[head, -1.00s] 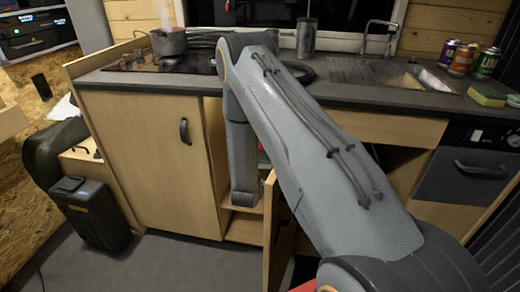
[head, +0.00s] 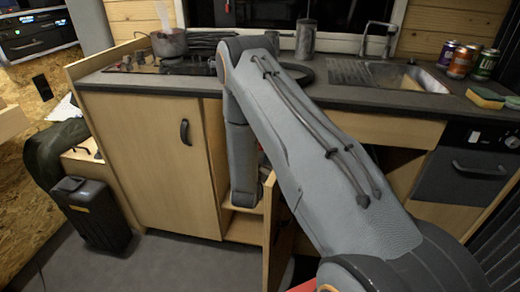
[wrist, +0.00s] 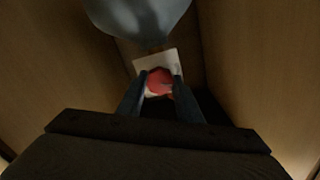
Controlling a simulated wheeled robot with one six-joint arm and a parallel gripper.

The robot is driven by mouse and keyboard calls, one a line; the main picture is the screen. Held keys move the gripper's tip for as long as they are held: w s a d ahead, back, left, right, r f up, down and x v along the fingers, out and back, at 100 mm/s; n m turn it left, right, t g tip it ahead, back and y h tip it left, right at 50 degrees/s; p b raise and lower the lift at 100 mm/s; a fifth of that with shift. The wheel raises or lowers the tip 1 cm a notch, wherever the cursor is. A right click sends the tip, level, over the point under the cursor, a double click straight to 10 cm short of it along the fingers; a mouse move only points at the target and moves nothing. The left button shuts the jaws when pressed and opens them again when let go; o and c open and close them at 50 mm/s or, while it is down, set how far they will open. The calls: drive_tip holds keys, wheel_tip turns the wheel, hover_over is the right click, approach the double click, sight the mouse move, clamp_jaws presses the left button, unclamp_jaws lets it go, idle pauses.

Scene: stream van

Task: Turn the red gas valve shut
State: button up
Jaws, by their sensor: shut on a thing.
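The red gas valve (wrist: 159,80) shows in the wrist view, in front of a pale plate (wrist: 143,66) deep inside a dark wooden cupboard. My gripper (wrist: 160,92) has its two fingers on either side of the valve and is shut on it. The valve's turned angle is hard to tell in the dim light. In the head view my arm reaches down into the open cupboard under the counter and hides the valve and my gripper.
A rounded grey-blue object (wrist: 140,18) hangs close above the valve. Wooden cupboard walls (wrist: 60,60) stand close on both sides. An open cupboard door (head: 271,225) stands beside my arm. The counter (head: 150,82) carries a pot (head: 168,44) and several cans (head: 461,62).

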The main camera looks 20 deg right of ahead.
drive_tip(key=m+p, duration=0.1)
drive_tip(key=m, duration=0.5)
drive_tip(key=shift+m, duration=0.3)
drive_tip(key=m+p, duration=0.1)
drive_tip(key=m, duration=0.5)
drive_tip(key=shift+m, duration=0.4)
drive_tip(key=o, duration=1)
drive_tip(key=shift+o, duration=0.2)
drive_tip(key=v, duration=0.7)
drive_tip(key=shift+s+a, duration=0.2)
drive_tip(key=shift+s, duration=0.15)
drive_tip(key=shift+r, duration=0.1)
